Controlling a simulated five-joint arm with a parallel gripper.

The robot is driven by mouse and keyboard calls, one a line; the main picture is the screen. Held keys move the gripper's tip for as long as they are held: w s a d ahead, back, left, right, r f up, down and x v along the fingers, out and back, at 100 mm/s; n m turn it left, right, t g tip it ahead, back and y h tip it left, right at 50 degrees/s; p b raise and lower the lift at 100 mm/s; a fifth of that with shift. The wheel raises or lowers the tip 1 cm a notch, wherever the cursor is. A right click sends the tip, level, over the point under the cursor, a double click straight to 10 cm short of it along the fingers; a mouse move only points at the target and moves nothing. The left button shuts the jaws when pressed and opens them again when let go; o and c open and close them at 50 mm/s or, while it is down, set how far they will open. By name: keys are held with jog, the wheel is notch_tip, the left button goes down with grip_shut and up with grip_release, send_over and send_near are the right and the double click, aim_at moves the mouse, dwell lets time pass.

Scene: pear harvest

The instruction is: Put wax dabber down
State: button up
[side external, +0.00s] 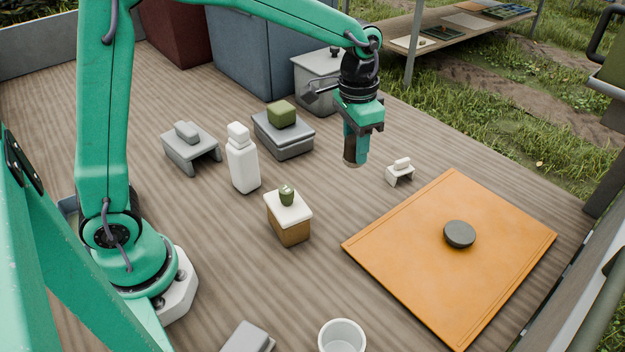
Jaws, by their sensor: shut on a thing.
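My gripper (357,140) points down above the wooden deck, right of the middle of the side external view. It is shut on a small brown, round-ended piece, the wax dabber (351,158), whose lower end shows below the fingers. The rest of the dabber is hidden by the fingers. The dabber's lower end appears to be above the deck, but I cannot tell the exact gap. A small white stand (399,176) with a white piece on top is to the right of the dabber, apart from it.
An orange board (400,255) bearing a dark disc (459,233) lies at right. A white bottle (242,165), grey box (283,138) with green cube, and wooden block (290,233) with green cup stand left. A white cup (341,338) is in front. Bare deck lies below my gripper.

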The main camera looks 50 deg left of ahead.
aim_at(354, 166)
jog(key=shift+s+d+f, duration=0.15)
jog(key=shift+f, duration=1.15)
jog(key=shift+s+d+f, duration=0.1)
jog(key=shift+d+f, duration=0.05)
jog(key=shift+f, duration=1.1)
jog(key=w+a+f, duration=0.2)
jog(key=a, duration=0.1)
jog(key=w+a+f, duration=0.2)
jog(key=a, duration=0.1)
jog(key=w+a+f, duration=0.2)
jog(key=a+f, duration=0.1)
jog(key=a, duration=0.1)
jog(key=shift+f, duration=2)
jog(key=o, duration=1)
jog(key=shift+f, duration=0.1)
jog(key=shift+s+r, duration=0.2)
jog(key=shift+r, duration=2.9)
jog(key=shift+s+r, duration=0.15)
jog(key=shift+r, duration=2.9)
